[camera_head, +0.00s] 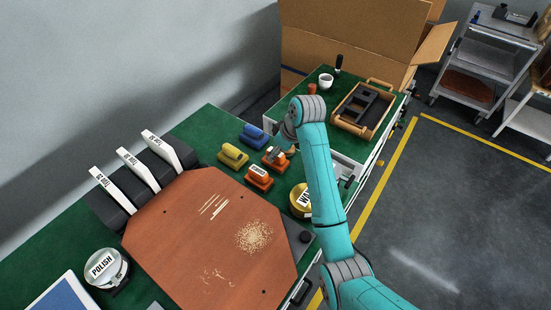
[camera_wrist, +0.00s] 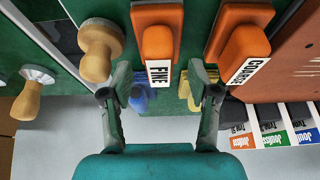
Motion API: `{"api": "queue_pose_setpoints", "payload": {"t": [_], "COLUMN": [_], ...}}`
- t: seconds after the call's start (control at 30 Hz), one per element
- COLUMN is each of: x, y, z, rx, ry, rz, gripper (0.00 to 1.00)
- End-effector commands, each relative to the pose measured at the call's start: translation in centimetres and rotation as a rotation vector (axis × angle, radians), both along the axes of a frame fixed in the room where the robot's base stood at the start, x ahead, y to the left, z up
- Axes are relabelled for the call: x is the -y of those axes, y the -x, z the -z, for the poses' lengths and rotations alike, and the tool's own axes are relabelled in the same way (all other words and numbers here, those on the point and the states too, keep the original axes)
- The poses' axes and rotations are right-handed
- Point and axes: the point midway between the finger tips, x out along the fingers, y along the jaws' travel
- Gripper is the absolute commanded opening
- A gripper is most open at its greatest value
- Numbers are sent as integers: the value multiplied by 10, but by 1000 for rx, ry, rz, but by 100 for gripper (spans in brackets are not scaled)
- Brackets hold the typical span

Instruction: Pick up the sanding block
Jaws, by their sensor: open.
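Two orange sanding blocks lie on the green bench top, one labelled FINE (camera_wrist: 158,32) and one labelled COARSE (camera_wrist: 238,48). In the head view the nearer orange block (camera_head: 259,178) is clear, and the farther one (camera_head: 278,164) is partly covered by my gripper (camera_head: 277,152). In the wrist view my gripper (camera_wrist: 160,80) is open and empty. The white FINE label faces the gap between its fingers, and COARSE is to the right of the right finger. I cannot tell how high the fingertips are above the bench.
A blue block (camera_head: 254,135) and a yellow block (camera_head: 232,156) lie close by. A wooden knob (camera_wrist: 97,45) is left of FINE. A scratched brown panel (camera_head: 190,250), a yellow wax tin (camera_head: 299,200) and a polish tin (camera_head: 104,270) are also on the bench.

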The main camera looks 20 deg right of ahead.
Motion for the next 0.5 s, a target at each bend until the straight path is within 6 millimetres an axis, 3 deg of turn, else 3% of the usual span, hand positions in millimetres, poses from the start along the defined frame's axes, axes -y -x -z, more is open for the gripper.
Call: {"api": "queue_pose_setpoints", "payload": {"t": [0.3,0.5], "x": [-8,-10], "y": [-13,-15], "z": [38,44], "rx": [-3,-1], "ry": [1,0], "rz": [1,1], "gripper": [60,60]}}
